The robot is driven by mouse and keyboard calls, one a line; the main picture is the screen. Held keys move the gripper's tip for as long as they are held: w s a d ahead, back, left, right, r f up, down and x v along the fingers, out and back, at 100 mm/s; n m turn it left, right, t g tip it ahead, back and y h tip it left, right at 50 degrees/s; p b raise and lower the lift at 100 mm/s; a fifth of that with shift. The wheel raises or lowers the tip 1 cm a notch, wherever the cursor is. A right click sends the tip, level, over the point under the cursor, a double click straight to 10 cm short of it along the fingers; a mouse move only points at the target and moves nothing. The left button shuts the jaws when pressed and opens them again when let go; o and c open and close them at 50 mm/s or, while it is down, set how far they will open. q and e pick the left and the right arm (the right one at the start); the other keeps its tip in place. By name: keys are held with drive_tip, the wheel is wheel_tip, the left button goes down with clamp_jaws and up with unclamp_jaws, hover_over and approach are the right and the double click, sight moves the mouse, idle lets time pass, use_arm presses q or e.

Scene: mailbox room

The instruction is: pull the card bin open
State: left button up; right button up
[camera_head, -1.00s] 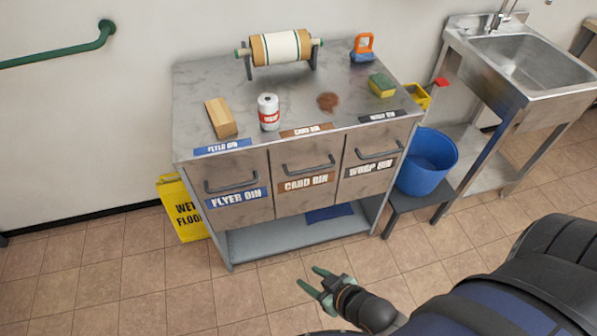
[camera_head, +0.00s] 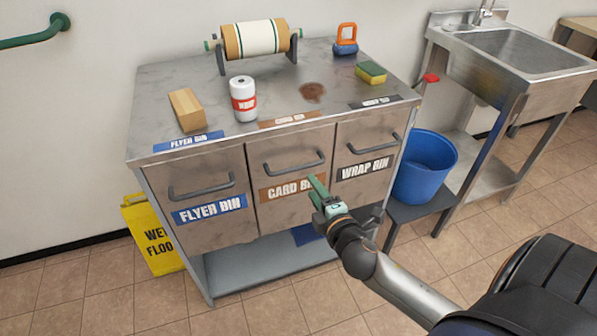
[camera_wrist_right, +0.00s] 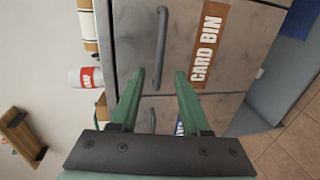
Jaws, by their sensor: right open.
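The card bin (camera_head: 265,214) is the middle of three bins in the front of a grey cabinet. It is shut, flush with its neighbours. Its dark bar handle (camera_head: 294,162) sits above a brown CARD BIN label. My right gripper (camera_head: 317,190) is in front of the right part of this label, below the handle. In the right wrist view, the two green fingers (camera_wrist_right: 168,80) are apart with nothing between them. The handle (camera_wrist_right: 161,48) shows beyond the fingertips, nearer the left finger. My left gripper is in neither view.
The flyer bin (camera_head: 205,232) is on the left and the wrap bin (camera_head: 362,188) on the right. A yellow wet-floor sign (camera_head: 152,235) stands left of the cabinet. A blue bucket (camera_head: 424,168) on a low stand is to the right. A can, wood block and sponge stand on top.

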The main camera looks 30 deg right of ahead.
sight(299, 169)
drive_tip(key=b+x, duration=0.1)
drive_tip(key=x, duration=0.8)
drive_tip(key=shift+w+d+f, duration=0.1)
drive_tip(key=shift+w+f, duration=0.05)
drive_tip(key=shift+w, duration=0.2)
drive_tip(key=shift+w+d+f+b, duration=0.15)
drive_tip(key=shift+w+b, duration=0.2)
drive_tip(key=shift+w, duration=0.25)
clamp_jaws()
idle(0.5)
